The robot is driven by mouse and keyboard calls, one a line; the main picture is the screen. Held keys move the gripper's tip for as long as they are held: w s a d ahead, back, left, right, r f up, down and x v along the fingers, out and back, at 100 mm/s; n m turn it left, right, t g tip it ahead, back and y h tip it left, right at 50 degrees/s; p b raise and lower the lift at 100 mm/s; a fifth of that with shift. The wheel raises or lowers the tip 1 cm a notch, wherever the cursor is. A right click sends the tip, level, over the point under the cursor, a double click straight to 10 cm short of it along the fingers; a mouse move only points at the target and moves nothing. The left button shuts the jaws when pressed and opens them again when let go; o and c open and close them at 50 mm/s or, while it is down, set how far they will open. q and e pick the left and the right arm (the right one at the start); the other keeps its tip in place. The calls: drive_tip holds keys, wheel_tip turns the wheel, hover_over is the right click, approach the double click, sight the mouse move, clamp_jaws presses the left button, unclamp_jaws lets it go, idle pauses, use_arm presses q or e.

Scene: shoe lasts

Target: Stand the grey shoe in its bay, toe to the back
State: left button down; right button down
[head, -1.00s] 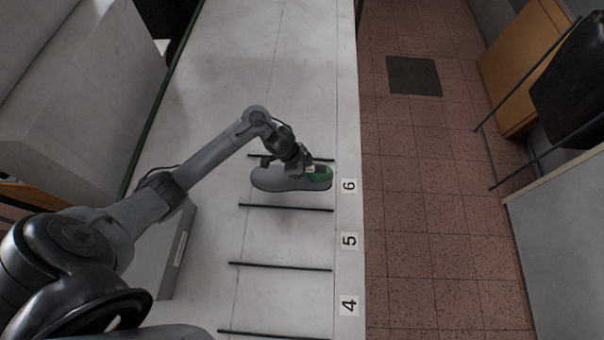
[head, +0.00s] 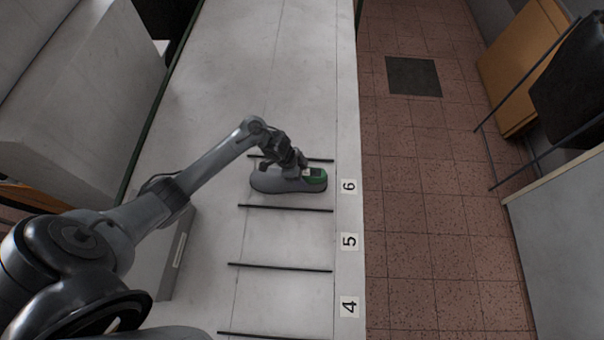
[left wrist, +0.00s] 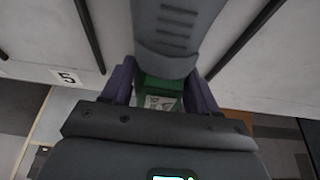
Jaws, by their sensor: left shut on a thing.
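The grey shoe (head: 276,183), with a green heel part (head: 317,177), is in the bay marked 6 (head: 348,186), between two dark divider bars. Its toe points left in the head view, away from the number labels, and its heel is near label 6. It looks roughly level; whether its sole touches the table is hard to tell. My left gripper (head: 299,168) is shut on the shoe near the heel. In the left wrist view, the fingers (left wrist: 160,88) sit on either side of the shoe's green part, with the grey body (left wrist: 172,35) beyond. My right gripper is not in view.
Dark divider bars (head: 286,208) mark the bays on the pale table (head: 300,90). Bays 5 (head: 349,241) and 4 (head: 348,306) look empty. A grey box (head: 172,255) stands left of the bays. The table beyond bay 6 is clear.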

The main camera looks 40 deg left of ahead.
use_arm(q)
drive_tip(key=shift+c, duration=1.4)
unclamp_jaws()
drive_tip(key=shift+r, duration=0.1)
drive_tip(key=p+v, duration=0.2)
drive_tip(key=v, duration=0.9)
drive_tip(key=s+d+n+t+y, duration=0.1)
drive_tip(key=s+d+t+y, duration=0.15)
drive_tip(key=d, duration=0.75)
drive_tip(key=s+d+r+n+g, duration=0.1)
drive_tip(key=s+r+n, duration=0.2)
drive_tip(key=s, duration=0.5)
drive_tip(key=s+d+r+n, duration=0.1)
drive_tip(key=s+r+n, duration=0.2)
drive_tip(key=s, duration=0.5)
drive_tip(key=shift+n+g+y, duration=0.35)
drive_tip(key=shift+n, duration=0.35)
